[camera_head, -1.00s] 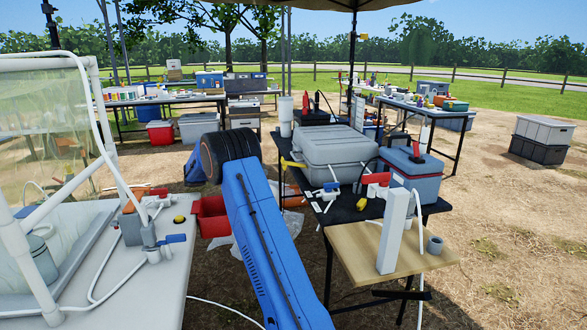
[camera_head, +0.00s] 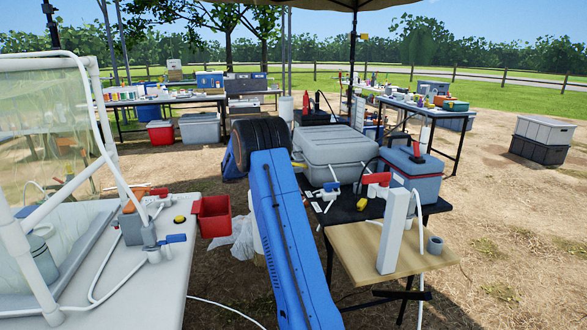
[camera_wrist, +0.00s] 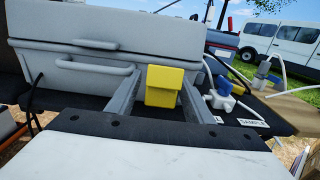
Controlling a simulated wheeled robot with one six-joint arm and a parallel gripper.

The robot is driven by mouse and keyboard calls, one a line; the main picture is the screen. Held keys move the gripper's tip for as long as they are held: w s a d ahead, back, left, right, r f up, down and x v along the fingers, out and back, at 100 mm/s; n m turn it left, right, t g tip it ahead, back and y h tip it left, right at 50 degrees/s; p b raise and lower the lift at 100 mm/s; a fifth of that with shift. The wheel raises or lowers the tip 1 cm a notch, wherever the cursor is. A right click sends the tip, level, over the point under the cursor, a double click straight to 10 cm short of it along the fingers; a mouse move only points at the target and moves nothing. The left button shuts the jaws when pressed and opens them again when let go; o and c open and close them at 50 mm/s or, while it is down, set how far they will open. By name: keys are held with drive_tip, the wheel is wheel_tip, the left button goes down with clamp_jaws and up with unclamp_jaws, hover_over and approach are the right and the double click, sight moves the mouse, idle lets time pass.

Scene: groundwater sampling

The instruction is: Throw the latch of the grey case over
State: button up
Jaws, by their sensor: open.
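The grey case (camera_head: 335,148) sits closed on the dark table in the head view, and its front face (camera_wrist: 75,75) fills the upper left of the wrist view. The yellow latch (camera_wrist: 163,90) stands upright against the case front in the wrist view. In the head view a small bit of yellow (camera_head: 298,164) shows at the case's left side. My gripper (camera_wrist: 165,80) is open in the wrist view, with one grey finger on each side of the latch. I cannot tell if either finger touches it. In the head view my arm hides the gripper.
A grey handle (camera_wrist: 95,66) juts from the case front, left of my fingers. A blue and white valve (camera_wrist: 222,92) and a sample label (camera_wrist: 250,122) lie close on the right. In the head view a blue-grey cooler (camera_head: 411,172) stands right of the case.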

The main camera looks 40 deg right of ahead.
sight(306, 166)
drive_tip(key=shift+d, duration=0.1)
clamp_jaws()
drive_tip(key=shift+r, duration=0.15)
drive_tip(key=y, duration=0.1)
drive_tip(key=r+t+y, duration=0.2)
drive_tip(key=y, duration=0.1)
drive_tip(key=shift+s+d, duration=0.2)
drive_tip(key=shift+d, duration=0.05)
drive_tip(key=t+y, duration=0.1)
drive_tip(key=r+t+y, duration=0.1)
drive_tip(key=shift+s+d+r+y, duration=0.1)
drive_tip(key=shift+s+d+y, duration=0.1)
drive_tip(key=shift+d+y, duration=0.2)
drive_tip(key=shift+s+d+r+t+y, duration=0.1)
drive_tip(key=shift+d+r+t+y, duration=0.15)
drive_tip(key=shift+y, duration=0.25)
drive_tip(key=shift+s+r+t+y, duration=0.1)
drive_tip(key=shift+t+y, duration=0.25)
drive_tip(key=shift+y, duration=0.15)
unclamp_jaws()
